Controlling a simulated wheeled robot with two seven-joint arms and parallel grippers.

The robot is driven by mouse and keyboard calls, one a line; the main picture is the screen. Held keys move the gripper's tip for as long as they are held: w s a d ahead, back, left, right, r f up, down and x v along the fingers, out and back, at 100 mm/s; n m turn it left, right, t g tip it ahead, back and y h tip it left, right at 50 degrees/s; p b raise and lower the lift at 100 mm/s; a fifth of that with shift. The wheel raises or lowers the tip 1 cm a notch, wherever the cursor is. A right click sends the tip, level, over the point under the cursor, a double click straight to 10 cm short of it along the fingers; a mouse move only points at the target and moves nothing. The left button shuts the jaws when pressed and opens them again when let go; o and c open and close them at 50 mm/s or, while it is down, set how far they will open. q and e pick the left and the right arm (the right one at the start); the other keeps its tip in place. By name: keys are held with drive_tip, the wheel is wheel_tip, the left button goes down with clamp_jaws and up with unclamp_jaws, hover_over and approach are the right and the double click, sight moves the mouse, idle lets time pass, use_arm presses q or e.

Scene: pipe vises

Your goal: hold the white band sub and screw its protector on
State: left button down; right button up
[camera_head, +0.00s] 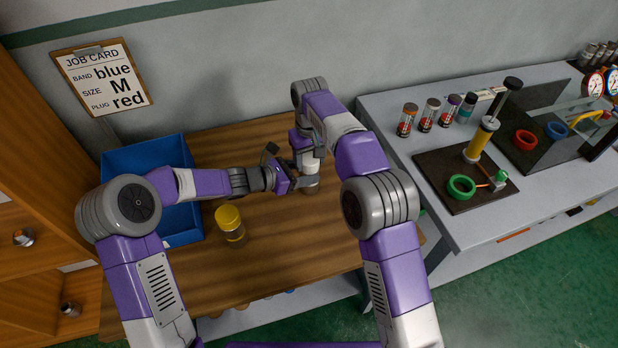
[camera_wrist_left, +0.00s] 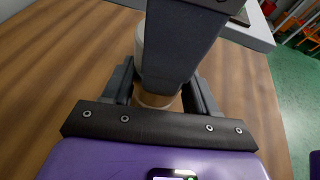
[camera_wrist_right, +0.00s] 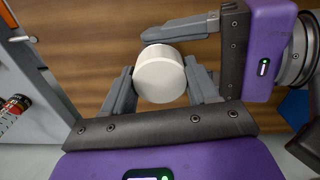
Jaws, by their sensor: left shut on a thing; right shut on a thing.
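A white cylinder (camera_wrist_right: 160,75), seen from its end in the right wrist view, sits between the fingers of my right gripper (camera_wrist_right: 162,90). I take it for the protector; it also shows in the head view (camera_head: 310,164). My right gripper is shut on it from above. My left gripper (camera_head: 300,183) is shut lower down on the sub (camera_head: 311,187), which stands upright over the wooden table. In the left wrist view a tan part of the sub (camera_wrist_left: 157,99) shows between the fingers. My right gripper hides much of it. I cannot tell whether protector and sub are threaded together.
A blue bin (camera_head: 140,158) is behind that arm. A grey bench (camera_head: 455,220) at right holds a dark plate, rings and several small bottles. A job card (camera_head: 102,75) hangs on the wall.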

drive_tip(key=o, duration=1.2)
drive_tip(key=shift+c, duration=0.2)
drive_tip(key=shift+r, duration=2.3)
drive_tip(key=shift+c, duration=0.5)
